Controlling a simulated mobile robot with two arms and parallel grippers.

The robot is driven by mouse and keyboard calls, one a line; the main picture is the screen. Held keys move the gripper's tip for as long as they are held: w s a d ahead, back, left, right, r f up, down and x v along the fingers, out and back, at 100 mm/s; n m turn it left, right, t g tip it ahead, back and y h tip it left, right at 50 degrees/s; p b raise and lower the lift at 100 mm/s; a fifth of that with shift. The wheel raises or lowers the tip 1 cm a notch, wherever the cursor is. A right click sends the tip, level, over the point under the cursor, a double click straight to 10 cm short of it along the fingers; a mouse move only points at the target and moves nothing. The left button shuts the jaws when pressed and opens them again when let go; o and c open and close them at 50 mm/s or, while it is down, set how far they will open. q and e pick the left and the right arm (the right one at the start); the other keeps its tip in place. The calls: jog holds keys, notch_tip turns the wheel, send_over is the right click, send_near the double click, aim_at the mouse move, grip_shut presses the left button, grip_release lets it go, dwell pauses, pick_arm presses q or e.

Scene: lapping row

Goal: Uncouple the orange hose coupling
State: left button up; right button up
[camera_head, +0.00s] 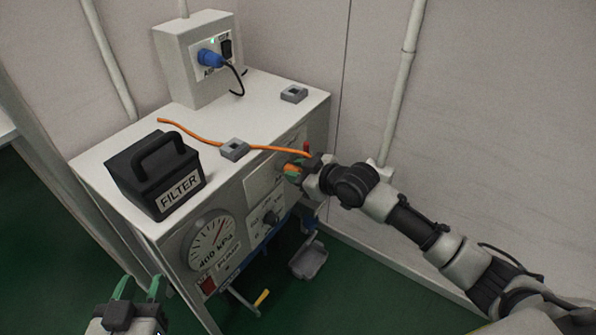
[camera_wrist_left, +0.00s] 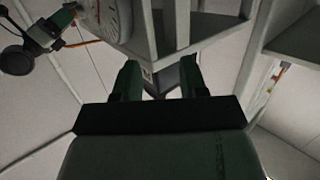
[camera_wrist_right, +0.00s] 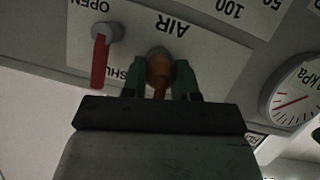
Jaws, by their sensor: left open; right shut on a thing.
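The orange coupling (camera_wrist_right: 159,72) sits at the round port under the AIR label on the machine's front panel in the right wrist view. My right gripper (camera_wrist_right: 160,80) is shut on it, one green finger on each side; the fingers hide part of it. In the head view my right gripper (camera_head: 292,170) is at the panel's upper right. The orange hose (camera_head: 275,149) runs over the machine top through a grey clip (camera_head: 235,149) towards the coupling. A red valve handle (camera_wrist_right: 101,62) beside the port points towards the partly hidden SHUT label. My left gripper (camera_head: 138,288) is open and empty, low at the front.
The white machine (camera_head: 262,97) carries a black FILTER box (camera_head: 155,172), a second grey clip (camera_head: 294,94) and a socket box (camera_head: 185,75) with a blue plug. A gauge (camera_head: 211,242) is on its front. A grey tray (camera_head: 309,262) is below. Green floor lies at the right.

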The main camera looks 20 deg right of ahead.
pick_arm(q)
jog(key=shift+f, duration=0.1)
pick_arm(e)
jog(key=shift+s+d, duration=0.15)
jog(key=shift+s+d+p, duration=0.35)
jog(key=shift+s, duration=0.1)
pick_arm(q)
jog(key=shift+s+a+f+g+y+p, duration=0.1)
jog(key=shift+s+a+f+g+y, duration=0.1)
jog(key=shift+s+f+g, duration=0.25)
jog(key=shift+s+a+f+g+y+p, duration=0.1)
jog(key=shift+s+a+f+g+y, duration=0.1)
jog(key=shift+f+g, duration=0.5)
jog(key=shift+s+a+f+g+y+p, duration=0.15)
jog(key=shift+s+f+g, duration=0.2)
jog(key=shift+f+g, duration=0.2)
pick_arm(e)
jog(key=shift+s+d, duration=0.35)
jog(key=shift+s, duration=0.15)
pick_arm(q)
jog(key=shift+f, duration=0.1)
jog(key=s+a+f+g+y+p, duration=0.1)
jog(key=s+a+f+g+p, duration=0.1)
jog(key=s+f+g, duration=0.2)
jog(key=shift+s+a+g, duration=0.2)
jog(key=shift+s+g, duration=0.5)
jog(key=shift+s, duration=0.25)
pick_arm(e)
jog(key=shift+s+d, duration=1.3)
jog(key=shift+s, duration=0.3)
